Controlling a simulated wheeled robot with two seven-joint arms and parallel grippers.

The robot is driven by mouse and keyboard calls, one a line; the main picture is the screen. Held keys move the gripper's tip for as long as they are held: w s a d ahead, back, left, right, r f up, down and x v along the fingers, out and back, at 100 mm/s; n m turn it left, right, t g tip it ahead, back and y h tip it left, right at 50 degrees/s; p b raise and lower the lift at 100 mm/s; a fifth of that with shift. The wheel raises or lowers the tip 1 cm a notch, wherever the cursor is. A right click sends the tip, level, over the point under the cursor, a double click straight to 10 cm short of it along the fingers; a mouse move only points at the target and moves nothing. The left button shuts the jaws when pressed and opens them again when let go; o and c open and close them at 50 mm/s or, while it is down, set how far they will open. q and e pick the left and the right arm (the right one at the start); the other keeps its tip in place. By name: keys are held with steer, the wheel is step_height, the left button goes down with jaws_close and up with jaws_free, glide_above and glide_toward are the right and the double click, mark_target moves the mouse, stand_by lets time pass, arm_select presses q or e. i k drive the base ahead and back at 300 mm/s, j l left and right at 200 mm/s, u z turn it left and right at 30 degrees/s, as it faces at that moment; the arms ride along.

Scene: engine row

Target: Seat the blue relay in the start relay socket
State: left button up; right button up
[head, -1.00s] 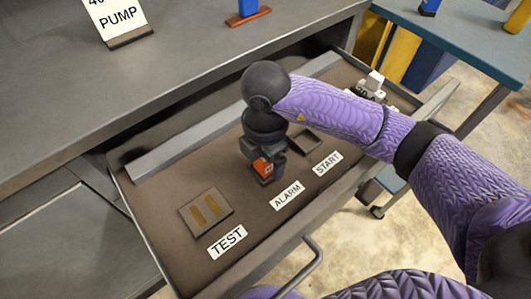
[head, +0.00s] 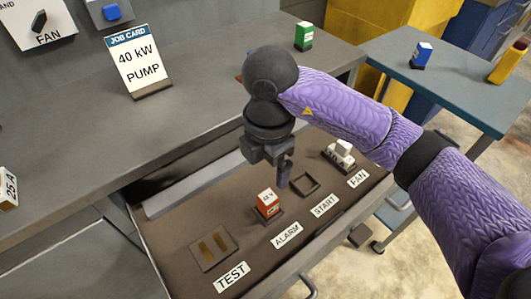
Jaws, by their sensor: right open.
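The start relay socket (head: 305,184) is an empty dark square frame in the open drawer, behind the START label (head: 324,205). A blue relay-like block (head: 422,55) with a pale face stands on the side table at right. A reddish-brown edge (head: 239,78) shows on the counter beside my right wrist; whatever is on it is hidden. My right gripper (head: 269,168) points down, open and empty, above and behind the red relay (head: 268,204) at the ALARM label. Its finger shows left of the start socket. My left gripper is out of view.
A white relay (head: 340,152) sits at the FAN label. The TEST plate (head: 213,247) with two brass strips is bare. A green relay (head: 303,36) and a job card (head: 139,60) reading 40 kW PUMP stand on the counter (head: 210,95).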

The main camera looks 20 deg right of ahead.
mark_target(204, 235)
steer(key=k+l, duration=0.25)
steer(key=k, duration=0.2)
steer(key=k+l, duration=0.25)
steer(key=k, duration=0.25)
